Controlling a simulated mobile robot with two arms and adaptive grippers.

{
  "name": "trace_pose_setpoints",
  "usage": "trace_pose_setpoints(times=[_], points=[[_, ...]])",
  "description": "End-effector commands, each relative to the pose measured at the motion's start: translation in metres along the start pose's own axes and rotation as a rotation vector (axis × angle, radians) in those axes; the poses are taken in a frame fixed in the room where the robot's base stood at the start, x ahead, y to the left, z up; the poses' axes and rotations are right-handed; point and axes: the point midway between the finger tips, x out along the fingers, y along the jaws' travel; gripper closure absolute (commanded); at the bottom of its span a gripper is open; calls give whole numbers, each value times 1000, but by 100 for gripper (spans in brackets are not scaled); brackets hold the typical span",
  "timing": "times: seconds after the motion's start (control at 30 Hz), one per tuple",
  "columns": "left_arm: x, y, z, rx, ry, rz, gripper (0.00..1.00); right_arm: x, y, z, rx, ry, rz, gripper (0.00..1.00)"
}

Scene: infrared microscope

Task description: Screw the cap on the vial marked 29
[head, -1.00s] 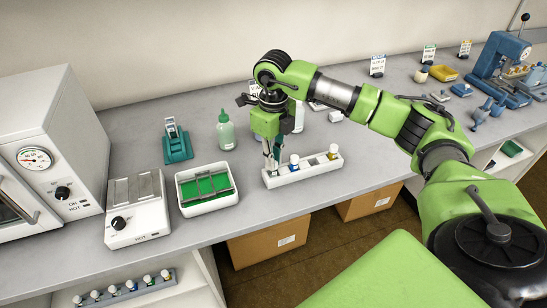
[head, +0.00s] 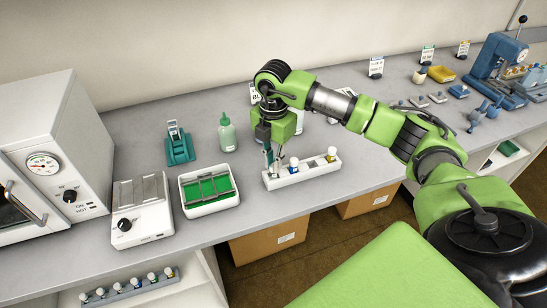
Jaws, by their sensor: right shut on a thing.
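My right gripper (head: 272,163) points down over the left end of the rack. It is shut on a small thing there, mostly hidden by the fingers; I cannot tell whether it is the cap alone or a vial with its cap. The number 29 is not readable on any vial. My left gripper is out of view.
Left of the rack are a white tray with green inside (head: 182,197), a hot plate (head: 139,193) and an oven (head: 45,150). A green bottle (head: 227,136) and a teal stand (head: 179,148) are behind. Bench right of the rack is clear.

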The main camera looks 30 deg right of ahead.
Motion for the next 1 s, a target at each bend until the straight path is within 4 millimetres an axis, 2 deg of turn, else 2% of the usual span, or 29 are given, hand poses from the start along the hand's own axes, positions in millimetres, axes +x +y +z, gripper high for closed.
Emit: trace_pose_setpoints(times=[0.3, 0.37, 0.6, 0.83, 0.87, 0.9, 1.0], points=[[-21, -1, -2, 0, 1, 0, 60, -2, 0, -1, 513, 2, -1, 100], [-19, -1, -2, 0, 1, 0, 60, 0, 0, 0, 512, 1, 0, 100], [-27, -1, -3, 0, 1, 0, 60, 0, 0, 0, 685, 0, -2, 100], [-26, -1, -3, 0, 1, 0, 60, 1, 0, 0, 700, 0, -1, 100], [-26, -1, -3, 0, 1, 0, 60, 1, 0, 0, 700, 0, -1, 78], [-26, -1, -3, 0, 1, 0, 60, 0, 0, 0, 700, 0, -1, 68], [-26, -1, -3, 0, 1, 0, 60, 0, 0, 0, 699, 0, -1, 66]])
